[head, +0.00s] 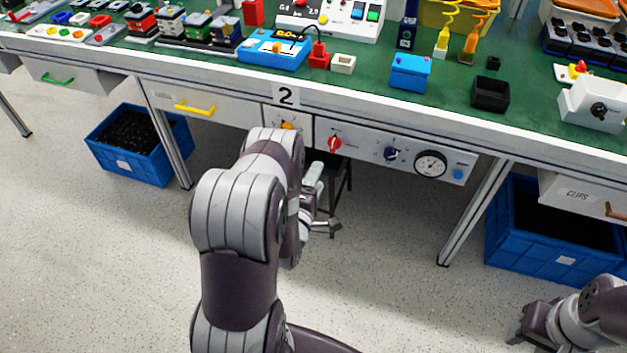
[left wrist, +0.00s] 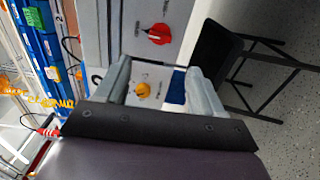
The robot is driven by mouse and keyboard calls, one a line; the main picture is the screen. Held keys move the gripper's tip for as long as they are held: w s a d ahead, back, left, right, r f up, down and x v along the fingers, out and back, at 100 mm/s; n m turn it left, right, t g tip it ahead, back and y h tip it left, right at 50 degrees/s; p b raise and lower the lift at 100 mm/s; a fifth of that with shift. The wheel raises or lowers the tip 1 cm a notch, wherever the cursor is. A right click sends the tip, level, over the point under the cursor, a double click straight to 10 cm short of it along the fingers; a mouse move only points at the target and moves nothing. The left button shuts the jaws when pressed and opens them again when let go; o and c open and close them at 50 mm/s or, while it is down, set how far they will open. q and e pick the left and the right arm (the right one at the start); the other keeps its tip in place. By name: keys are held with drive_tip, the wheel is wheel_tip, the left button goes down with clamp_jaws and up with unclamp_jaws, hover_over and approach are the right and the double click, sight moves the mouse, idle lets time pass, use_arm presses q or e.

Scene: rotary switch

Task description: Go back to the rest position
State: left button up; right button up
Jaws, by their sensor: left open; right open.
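A yellow knob (head: 288,125) sits left of the red one, partly behind my left arm. My left gripper (head: 322,208) is in front of and below the panel, open and empty. In the left wrist view, the yellow knob (left wrist: 142,90) shows between the open fingers (left wrist: 160,82), apart from them. The red knob (left wrist: 158,34) shows above them. My right gripper (head: 522,328) is low at the right, over the floor, away from the bench.
A dark stool (head: 342,180) stands under the bench behind my left gripper. Blue crates stand on the floor left (head: 180,137) and right (head: 545,259). The green bench top (head: 440,95) carries many devices. The floor between my arms is clear.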

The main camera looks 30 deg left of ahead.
use_arm(q)
drive_tip(key=shift+v, duration=1.15)
